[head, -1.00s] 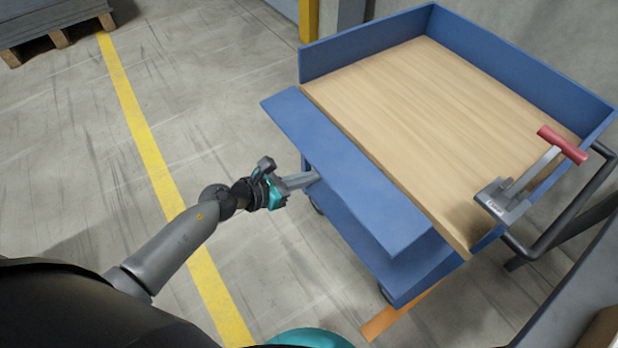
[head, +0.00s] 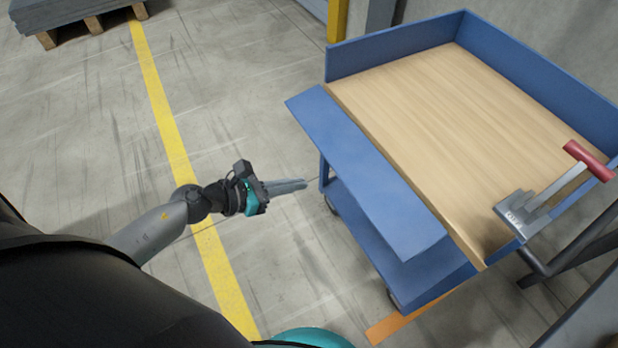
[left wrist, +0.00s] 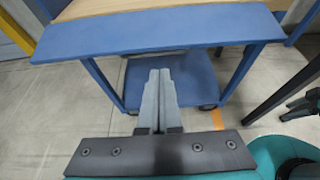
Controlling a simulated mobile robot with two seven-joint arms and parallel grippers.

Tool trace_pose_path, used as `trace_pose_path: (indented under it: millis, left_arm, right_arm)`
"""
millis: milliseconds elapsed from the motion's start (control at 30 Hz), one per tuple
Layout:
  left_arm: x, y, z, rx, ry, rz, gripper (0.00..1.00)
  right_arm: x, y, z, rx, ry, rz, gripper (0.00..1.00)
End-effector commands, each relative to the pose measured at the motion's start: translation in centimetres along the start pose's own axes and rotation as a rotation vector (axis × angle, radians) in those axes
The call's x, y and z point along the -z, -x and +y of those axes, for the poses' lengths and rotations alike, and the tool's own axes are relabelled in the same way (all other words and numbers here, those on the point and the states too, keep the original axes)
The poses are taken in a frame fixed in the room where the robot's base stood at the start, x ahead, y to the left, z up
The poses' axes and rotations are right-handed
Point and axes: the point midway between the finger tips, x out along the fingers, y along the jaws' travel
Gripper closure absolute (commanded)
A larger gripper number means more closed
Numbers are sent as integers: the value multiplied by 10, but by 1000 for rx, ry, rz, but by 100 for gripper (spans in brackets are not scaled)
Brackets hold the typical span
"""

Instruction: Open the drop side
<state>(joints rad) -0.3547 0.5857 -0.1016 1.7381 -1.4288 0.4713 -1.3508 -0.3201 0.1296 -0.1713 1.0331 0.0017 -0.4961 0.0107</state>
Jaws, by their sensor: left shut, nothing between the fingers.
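The drop side (head: 365,172) is a long blue panel folded outward along the near-left edge of the blue cart, about level with its wooden deck (head: 460,125). It also shows in the left wrist view (left wrist: 160,32), across the top. My left gripper (head: 304,184) is shut and empty, to the left of the drop side and apart from it. In the left wrist view its fingers (left wrist: 159,78) point toward the cart's lower shelf (left wrist: 195,75). A latch with a red handle (head: 588,160) is at the deck's right corner, its lever tilted up.
Blue walls (head: 540,70) stand along the cart's far sides. A dark push-handle frame (head: 570,250) is at the right. A pallet (head: 75,18) lies at the top left. The floor left of the cart is clear, with a yellow line (head: 165,115).

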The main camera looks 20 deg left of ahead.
Motion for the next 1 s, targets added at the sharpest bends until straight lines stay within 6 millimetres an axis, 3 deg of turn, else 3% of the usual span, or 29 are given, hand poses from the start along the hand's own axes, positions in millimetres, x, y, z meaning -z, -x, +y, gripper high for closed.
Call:
trace_pose_path:
  millis: [133, 433, 567, 667, 767, 900, 1000]
  left_arm:
    - [-1, 10, 0, 1, -2, 1, 100]
    - [-1, 12, 0, -1, 5, 0, 100]
    - [10, 10, 7, -39, 153, -7, 100]
    - [34, 8, 22, -123, 454, -25, 100]
    - [76, 9, 37, -251, 874, -56, 100]
    - [151, 18, 42, -473, 1480, -120, 100]
    - [210, 30, 28, -662, 1892, -184, 100]
  right_arm:
    - [-3, -1, 2, -2, 1, -1, 43]
    - [-3, -1, 2, -2, 1, 0, 43]
    - [-3, 0, 2, -2, 1, 3, 43]
    - [-8, -1, 4, -5, 1, 1, 43]
    - [-18, -1, 7, -8, 2, -7, 43]
    - [-28, -1, 10, -12, 4, -9, 43]
    - [-35, 0, 13, -14, 4, -11, 43]
